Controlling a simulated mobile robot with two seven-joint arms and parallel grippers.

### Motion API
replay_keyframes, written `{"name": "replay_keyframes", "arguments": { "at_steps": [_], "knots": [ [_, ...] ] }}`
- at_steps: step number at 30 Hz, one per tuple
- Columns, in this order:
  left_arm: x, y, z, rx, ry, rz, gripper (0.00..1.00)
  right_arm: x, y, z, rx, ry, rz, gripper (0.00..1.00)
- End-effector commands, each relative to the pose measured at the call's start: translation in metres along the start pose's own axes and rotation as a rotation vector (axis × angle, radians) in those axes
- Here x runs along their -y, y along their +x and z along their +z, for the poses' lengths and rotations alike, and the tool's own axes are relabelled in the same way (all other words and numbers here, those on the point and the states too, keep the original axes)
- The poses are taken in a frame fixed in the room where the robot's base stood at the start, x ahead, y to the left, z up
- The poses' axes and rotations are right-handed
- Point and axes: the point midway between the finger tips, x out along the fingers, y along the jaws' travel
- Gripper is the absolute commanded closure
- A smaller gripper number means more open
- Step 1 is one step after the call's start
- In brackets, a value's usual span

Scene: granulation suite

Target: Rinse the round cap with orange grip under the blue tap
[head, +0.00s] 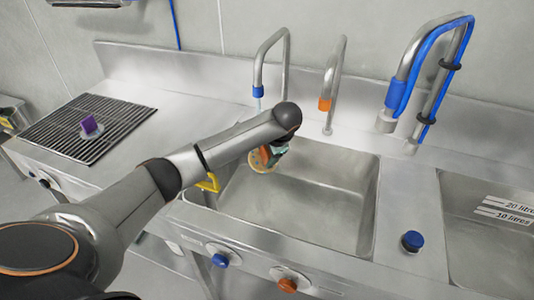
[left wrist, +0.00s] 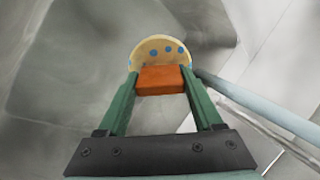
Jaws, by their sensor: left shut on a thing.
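The round cap (head: 262,161) is cream with an orange grip and hangs over the left part of the sink basin. My left gripper (head: 272,152) is shut on its orange grip, partly hidden behind my arm. In the left wrist view the green fingers clasp the orange grip (left wrist: 162,80), and the cap's pale disc (left wrist: 158,48) carries several blue spots. The blue tap (head: 258,90) stands behind the arm, with a thin pale stream below its nozzle. A pale blue bar passes beside the cap in the wrist view; I cannot tell whether it touches. My right gripper is not in view.
An orange-tipped tap (head: 325,103) and a blue-hosed tap (head: 386,121) stand to the right. The sink basin (head: 320,192) looks empty. Blue (head: 218,260) and orange (head: 287,284) knobs sit on the front. A purple object (head: 89,125) stands on the left grating (head: 62,132).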

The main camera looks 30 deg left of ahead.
Motion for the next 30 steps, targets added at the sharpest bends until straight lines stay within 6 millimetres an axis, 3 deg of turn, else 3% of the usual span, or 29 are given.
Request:
{"name": "replay_keyframes", "arguments": {
  "at_steps": [30],
  "knots": [
    [0.001,-0.001,-0.010,-0.001,-0.001,-0.002,1.00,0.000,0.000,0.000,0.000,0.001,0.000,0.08]
  ]
}}
